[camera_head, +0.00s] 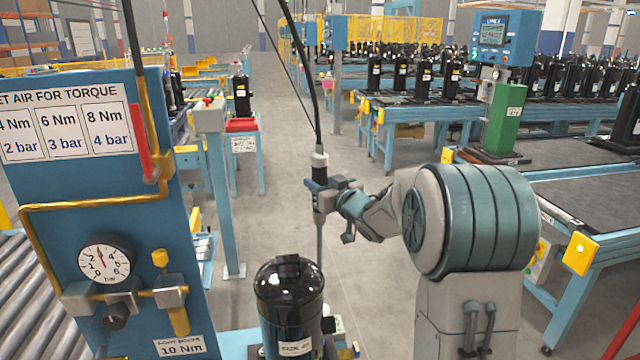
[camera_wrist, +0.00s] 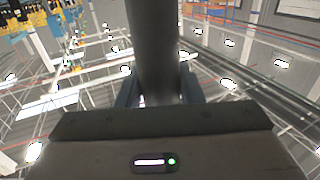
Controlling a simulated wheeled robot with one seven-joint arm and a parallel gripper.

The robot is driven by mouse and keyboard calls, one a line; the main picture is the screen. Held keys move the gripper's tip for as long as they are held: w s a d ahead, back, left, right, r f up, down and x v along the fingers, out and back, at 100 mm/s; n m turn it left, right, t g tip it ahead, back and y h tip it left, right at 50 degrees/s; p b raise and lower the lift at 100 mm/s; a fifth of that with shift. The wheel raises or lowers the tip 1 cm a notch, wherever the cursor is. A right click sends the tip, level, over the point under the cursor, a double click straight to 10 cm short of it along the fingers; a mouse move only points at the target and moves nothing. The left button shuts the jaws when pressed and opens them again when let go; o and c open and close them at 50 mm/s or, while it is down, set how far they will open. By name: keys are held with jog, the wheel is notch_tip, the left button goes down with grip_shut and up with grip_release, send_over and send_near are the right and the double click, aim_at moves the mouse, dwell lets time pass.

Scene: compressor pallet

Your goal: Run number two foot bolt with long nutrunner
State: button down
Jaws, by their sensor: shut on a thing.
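My gripper (camera_head: 326,194) is shut on the long nutrunner (camera_head: 319,162), which hangs upright from a black hose with its thin shaft pointing down. In the wrist view the dark round tool body (camera_wrist: 158,45) stands between my two fingers (camera_wrist: 158,90). A black compressor (camera_head: 290,312) with a white label stands at the bottom centre. The nutrunner's shaft ends behind the compressor's top right side, so its tip is hidden. The compressor's feet and the number two foot bolt are out of sight.
A blue panel (camera_head: 60,190) at left carries a torque chart (camera_head: 68,122), a pressure gauge (camera_head: 104,262) and a 10 Nm label (camera_head: 180,346). Benches with compressors and a green column (camera_head: 503,118) stand at right. Grey floor (camera_head: 270,215) lies open behind the tool.

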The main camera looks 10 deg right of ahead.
aim_at(325, 166)
jog(key=shift+f, duration=0.1)
dwell(0.3)
jog(key=shift+w+r+p, duration=0.1)
jog(key=shift+r+p, duration=1.85)
jog(key=shift+r, duration=0.7)
jog(key=shift+d, duration=0.1)
